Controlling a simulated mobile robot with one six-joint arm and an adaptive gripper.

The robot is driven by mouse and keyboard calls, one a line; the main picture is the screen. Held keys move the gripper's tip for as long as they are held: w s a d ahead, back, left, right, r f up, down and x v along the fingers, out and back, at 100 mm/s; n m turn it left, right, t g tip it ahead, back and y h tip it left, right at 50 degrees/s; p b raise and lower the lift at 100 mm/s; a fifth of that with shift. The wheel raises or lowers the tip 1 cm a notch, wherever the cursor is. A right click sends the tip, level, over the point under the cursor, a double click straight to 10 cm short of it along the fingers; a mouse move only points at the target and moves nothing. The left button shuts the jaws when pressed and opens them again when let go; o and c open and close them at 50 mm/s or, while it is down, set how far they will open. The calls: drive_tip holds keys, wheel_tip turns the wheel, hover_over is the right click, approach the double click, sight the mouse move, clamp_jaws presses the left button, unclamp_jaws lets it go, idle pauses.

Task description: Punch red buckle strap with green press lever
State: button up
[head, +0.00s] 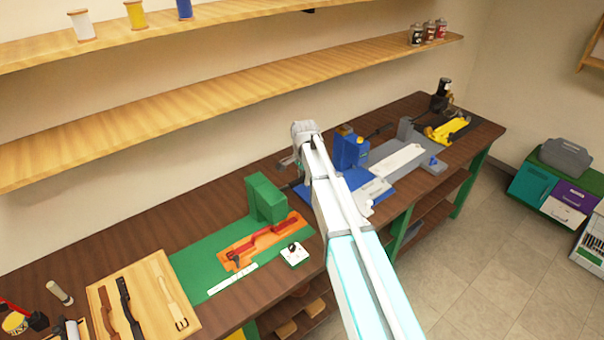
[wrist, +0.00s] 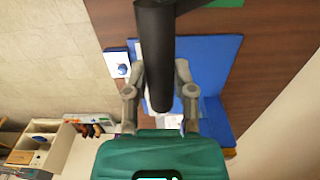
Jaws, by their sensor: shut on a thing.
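The red buckle strap (head: 262,241) lies on an orange plate (head: 240,262) on the green mat, in front of the green press (head: 266,198). A dark lever (head: 292,184) extends from the right side of the press toward my arm. In the wrist view, the lever's thick black grip (wrist: 155,35) runs between the two grey fingers of my gripper (wrist: 159,72), which is shut on it. In the head view my gripper (head: 288,161) is small and partly hidden behind my arm. The press's contact with the strap is too small to judge.
A blue press (head: 350,150) stands to the right, with a yellow tool (head: 447,130) farther along the bench. A white block (head: 294,254) and a white ruler (head: 232,283) lie near the strap. A wooden board (head: 152,270) with straps is at left. Shelves (head: 215,99) run above.

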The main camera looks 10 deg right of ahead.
drive_tip(key=shift+w+a+r+p, duration=0.35)
drive_tip(key=shift+w+a, duration=0.05)
drive_tip(key=shift+w, duration=0.3)
drive_tip(key=shift+o, duration=0.7)
drive_tip(key=shift+w+a, duration=0.1)
drive_tip(key=shift+w, duration=0.05)
drive_tip(key=shift+o, duration=0.3)
drive_tip(key=shift+r, duration=0.1)
drive_tip(key=o, duration=0.7)
drive_tip(key=shift+w, duration=0.1)
drive_tip(key=shift+c, duration=0.2)
